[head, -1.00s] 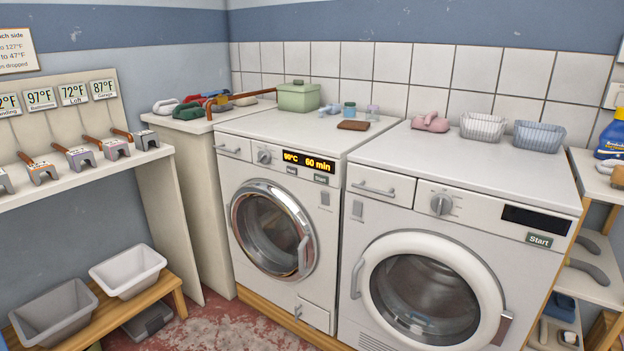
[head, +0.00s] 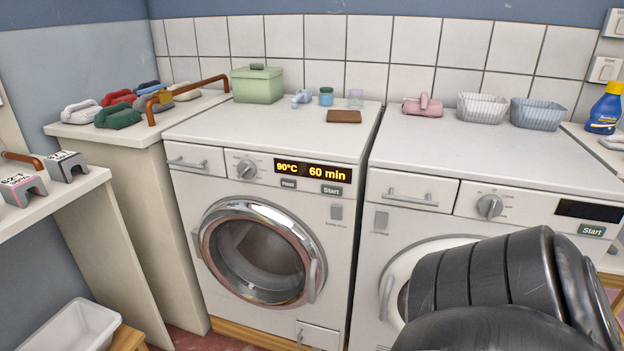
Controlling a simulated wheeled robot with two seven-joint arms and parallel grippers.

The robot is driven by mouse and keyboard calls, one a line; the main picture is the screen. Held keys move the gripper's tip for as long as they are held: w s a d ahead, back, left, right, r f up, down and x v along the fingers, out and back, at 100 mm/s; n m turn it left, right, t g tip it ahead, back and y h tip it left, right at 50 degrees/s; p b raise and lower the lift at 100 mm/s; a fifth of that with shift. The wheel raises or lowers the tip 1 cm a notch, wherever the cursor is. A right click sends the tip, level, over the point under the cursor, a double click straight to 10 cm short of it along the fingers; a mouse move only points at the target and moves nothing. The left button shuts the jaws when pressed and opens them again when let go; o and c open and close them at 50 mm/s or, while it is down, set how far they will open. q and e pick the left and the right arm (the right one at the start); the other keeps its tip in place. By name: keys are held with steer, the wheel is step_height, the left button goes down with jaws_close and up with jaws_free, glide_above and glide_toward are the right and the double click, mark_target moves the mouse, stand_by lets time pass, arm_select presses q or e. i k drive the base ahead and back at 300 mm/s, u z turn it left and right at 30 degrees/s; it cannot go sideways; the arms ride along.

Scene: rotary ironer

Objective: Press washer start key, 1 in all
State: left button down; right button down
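The washer (head: 190,215) stands left of centre, with a round chrome-rimmed door that is shut. Its lit display (head: 312,170) reads 90°C and 60 min. The washer's Start key (head: 332,190) is a small dark key just below the display, with another small dark key (head: 288,184) to its left. A round dial (head: 246,168) sits left of the display. A black segmented part of my own arm fills the lower right, in front of the right machine. No gripper fingers show, and nothing touches the Start key.
The right machine (head: 410,190) has a dark display and its own Start key (head: 592,230). A green box (head: 257,85), a brown block (head: 344,116) and small jars stand on the washer top. The washer's front is unobstructed.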

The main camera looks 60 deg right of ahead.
mark_target(330, 190)
steer(key=z, duration=0.9)
steer(key=i, duration=1)
steer(key=z, duration=1.1)
